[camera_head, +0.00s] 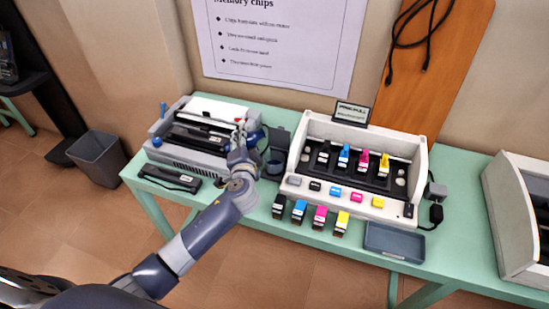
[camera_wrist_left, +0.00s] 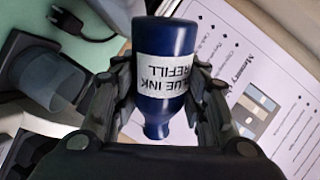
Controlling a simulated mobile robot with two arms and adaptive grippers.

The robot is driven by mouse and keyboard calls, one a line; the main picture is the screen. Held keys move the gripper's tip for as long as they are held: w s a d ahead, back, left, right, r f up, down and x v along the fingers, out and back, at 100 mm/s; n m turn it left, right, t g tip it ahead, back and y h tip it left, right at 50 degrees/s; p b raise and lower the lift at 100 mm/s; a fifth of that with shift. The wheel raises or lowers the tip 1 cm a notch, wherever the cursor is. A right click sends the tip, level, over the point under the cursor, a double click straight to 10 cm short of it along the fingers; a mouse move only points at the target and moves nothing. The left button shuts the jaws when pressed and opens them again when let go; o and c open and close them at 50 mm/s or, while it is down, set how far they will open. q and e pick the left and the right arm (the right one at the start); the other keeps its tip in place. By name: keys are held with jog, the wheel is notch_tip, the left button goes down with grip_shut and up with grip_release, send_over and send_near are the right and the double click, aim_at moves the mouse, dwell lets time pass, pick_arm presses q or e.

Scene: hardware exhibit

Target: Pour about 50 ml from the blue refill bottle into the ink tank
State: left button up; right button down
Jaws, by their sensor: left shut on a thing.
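The blue refill bottle (camera_wrist_left: 165,55) is dark blue with a white label reading "BLUE INK REFILL", upside down in the left wrist view. My left gripper (camera_head: 240,133) is shut on the bottle, with a finger on each side of its body in the wrist view (camera_wrist_left: 160,100). The bottle's narrow neck points to the bottom of that view. In the head view the fingers mostly hide the bottle. A grey open-topped vessel (camera_wrist_left: 38,75), perhaps the ink tank, is left of the bottle. It shows right of the gripper in the head view (camera_head: 274,167). My right gripper is out of view.
A grey opened printer (camera_head: 185,155) stands behind and left of my gripper. A white unit (camera_head: 303,160) with ink cartridges stands to the right, with more cartridges in front. A dark cartridge (camera_head: 170,178) and a blue-grey tray (camera_head: 394,242) lie on the green table (camera_head: 250,213).

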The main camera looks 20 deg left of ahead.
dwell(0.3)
